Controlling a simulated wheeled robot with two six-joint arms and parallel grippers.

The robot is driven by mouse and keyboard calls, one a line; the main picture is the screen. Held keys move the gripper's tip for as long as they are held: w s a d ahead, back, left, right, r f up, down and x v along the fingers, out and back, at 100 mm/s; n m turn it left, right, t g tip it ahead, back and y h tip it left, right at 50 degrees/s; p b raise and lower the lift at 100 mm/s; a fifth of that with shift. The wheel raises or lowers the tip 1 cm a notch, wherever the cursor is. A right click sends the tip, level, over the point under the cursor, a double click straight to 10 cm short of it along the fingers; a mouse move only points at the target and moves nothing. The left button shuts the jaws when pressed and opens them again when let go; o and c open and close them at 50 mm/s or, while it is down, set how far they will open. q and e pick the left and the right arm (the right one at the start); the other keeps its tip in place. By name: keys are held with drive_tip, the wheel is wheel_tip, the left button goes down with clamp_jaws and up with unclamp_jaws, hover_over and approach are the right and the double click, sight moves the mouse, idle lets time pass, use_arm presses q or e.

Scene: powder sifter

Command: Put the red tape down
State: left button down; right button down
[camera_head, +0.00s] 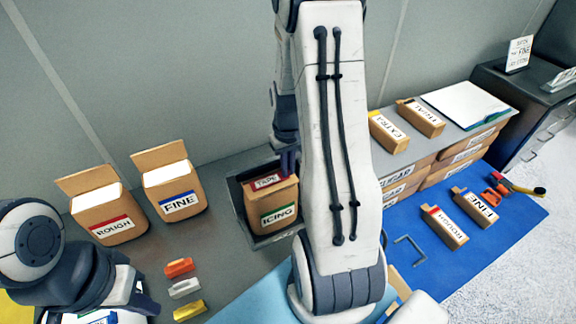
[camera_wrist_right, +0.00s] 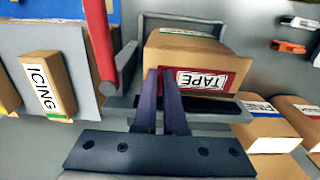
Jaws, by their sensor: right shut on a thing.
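The red tape (camera_head: 267,182), with a white TAPE label, is at the top of the brown ICING box (camera_head: 280,216) in the head view. In the right wrist view the red tape (camera_wrist_right: 232,76) shows against the box's edge. My right gripper (camera_head: 288,161) is over the box from above, its dark purple fingers (camera_wrist_right: 167,98) close together at the tape's end, shut on it. Whether the tape rests on the box or is just above it, I cannot tell. My left gripper (camera_head: 100,308) is low at the left; its fingertips are hidden.
The ICING box stands in a grey metal tray (camera_head: 284,236). Open ROUGH (camera_head: 108,226) and FINE (camera_head: 180,207) boxes stand left. Orange (camera_head: 179,267), white (camera_head: 184,288) and yellow (camera_head: 189,310) pieces lie in front. A blue mat (camera_head: 445,267) with small boxes lies right.

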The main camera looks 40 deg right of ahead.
drive_tip(key=shift+f, duration=0.15)
drive_tip(key=c, duration=1)
unclamp_jaws()
